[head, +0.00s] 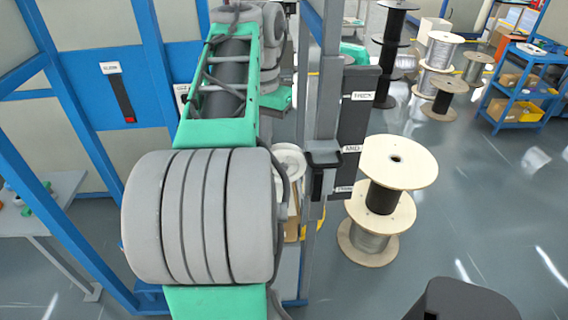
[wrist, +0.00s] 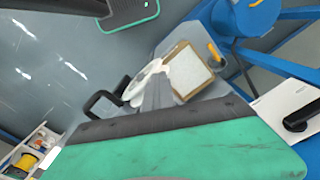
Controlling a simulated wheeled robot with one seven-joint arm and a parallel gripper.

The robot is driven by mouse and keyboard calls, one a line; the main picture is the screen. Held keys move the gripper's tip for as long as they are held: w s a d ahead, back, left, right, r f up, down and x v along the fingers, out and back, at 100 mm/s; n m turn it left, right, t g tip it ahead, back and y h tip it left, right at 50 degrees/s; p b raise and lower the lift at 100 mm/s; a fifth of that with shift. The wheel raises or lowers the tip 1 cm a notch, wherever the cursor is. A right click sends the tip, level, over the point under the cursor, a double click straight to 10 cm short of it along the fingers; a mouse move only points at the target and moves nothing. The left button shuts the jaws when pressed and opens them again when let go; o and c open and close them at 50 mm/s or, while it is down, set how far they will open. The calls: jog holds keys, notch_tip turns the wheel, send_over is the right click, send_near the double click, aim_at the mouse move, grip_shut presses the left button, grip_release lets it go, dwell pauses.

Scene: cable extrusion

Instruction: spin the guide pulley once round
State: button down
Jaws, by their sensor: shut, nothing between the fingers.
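In the wrist view, a white rounded part (wrist: 146,82) lies beyond a close green slab with a dark edge (wrist: 180,150). My gripper's fingers do not show in either view, and no contact with a wheel is visible.
Two stacked cable spools (head: 400,165) stand on the floor to the right of the grey post (head: 322,100). A blue frame (head: 150,60) and a side table (head: 45,205) stand at the left. The floor (head: 490,220) at the right is mostly clear.

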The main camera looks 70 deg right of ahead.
jog(key=w+a+f+b, duration=0.2)
jog(key=w+f+b, duration=0.2)
jog(key=f+b, duration=0.1)
jog(key=shift+f, duration=0.85)
jog(key=shift+w, duration=0.1)
notch_tip(320, 180, up, 8)
jog(key=p, duration=0.7)
jog(key=shift+p, duration=0.3)
jog(key=s, duration=0.1)
jog(key=s+d, duration=0.1)
jog(key=s, duration=0.1)
jog(key=s+d, duration=0.1)
jog(key=s, duration=0.1)
jog(key=shift+d+f, duration=0.15)
jog(key=shift+d, duration=0.05)
jog(key=shift+w, duration=0.1)
jog(key=shift+f, duration=0.1)
